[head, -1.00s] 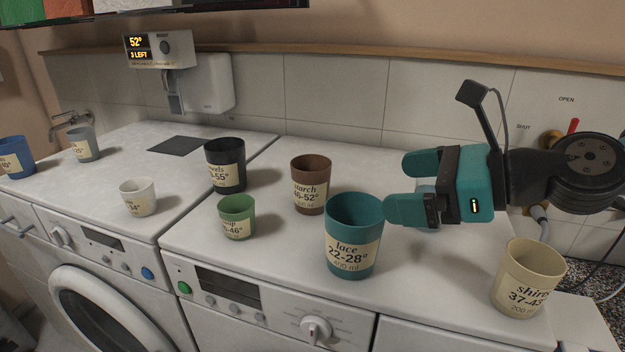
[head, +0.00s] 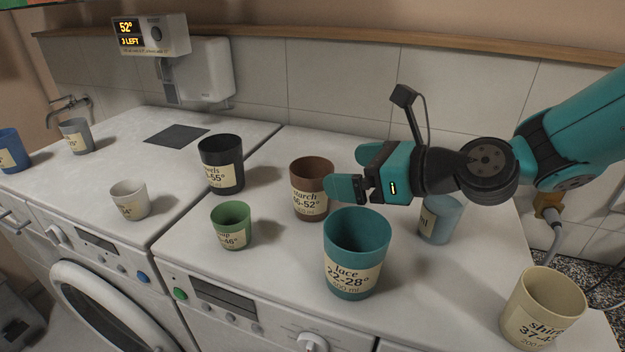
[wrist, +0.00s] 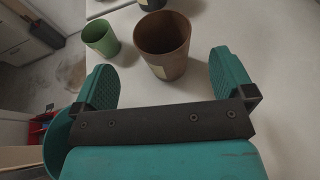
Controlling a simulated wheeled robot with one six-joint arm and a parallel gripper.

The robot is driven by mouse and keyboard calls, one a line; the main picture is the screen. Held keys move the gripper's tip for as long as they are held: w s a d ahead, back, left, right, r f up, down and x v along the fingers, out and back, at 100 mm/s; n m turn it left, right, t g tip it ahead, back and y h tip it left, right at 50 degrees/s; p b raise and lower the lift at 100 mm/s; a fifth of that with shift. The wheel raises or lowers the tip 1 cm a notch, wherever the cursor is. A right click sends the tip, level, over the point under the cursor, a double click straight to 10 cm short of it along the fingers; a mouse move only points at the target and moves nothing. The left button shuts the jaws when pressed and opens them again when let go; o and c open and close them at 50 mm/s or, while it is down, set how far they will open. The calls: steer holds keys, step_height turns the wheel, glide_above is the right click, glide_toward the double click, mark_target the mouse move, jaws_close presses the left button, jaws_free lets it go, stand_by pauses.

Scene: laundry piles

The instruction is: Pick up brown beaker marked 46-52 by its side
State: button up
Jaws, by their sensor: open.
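The brown beaker (head: 311,188) stands upright on the right washing machine top, with a cream label reading "starch" and "46-52°". My gripper (head: 338,188) is just to its right in the head view, pointing left, with the near finger close to or overlapping the beaker's right edge. In the wrist view the brown beaker (wrist: 163,45) stands ahead of my open, empty gripper (wrist: 165,80), roughly between the two fingers but beyond their tips. Whether a finger touches it I cannot tell.
A teal beaker (head: 357,255) stands in front of the gripper. A green beaker (head: 232,226) and a black beaker (head: 221,164) stand left of the brown one. A pale blue beaker (head: 440,219) stands under the arm. A cream beaker (head: 543,308) is at the front right.

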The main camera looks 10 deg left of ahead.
mark_target(297, 168)
steer(key=p+x, duration=0.3)
steer(key=x, duration=0.4)
steer(key=shift+p, duration=0.3)
steer(key=shift+w+a+f, duration=0.25)
steer(key=shift+w+a, duration=0.05)
steer(key=shift+a, duration=0.2)
steer(key=c, duration=0.8)
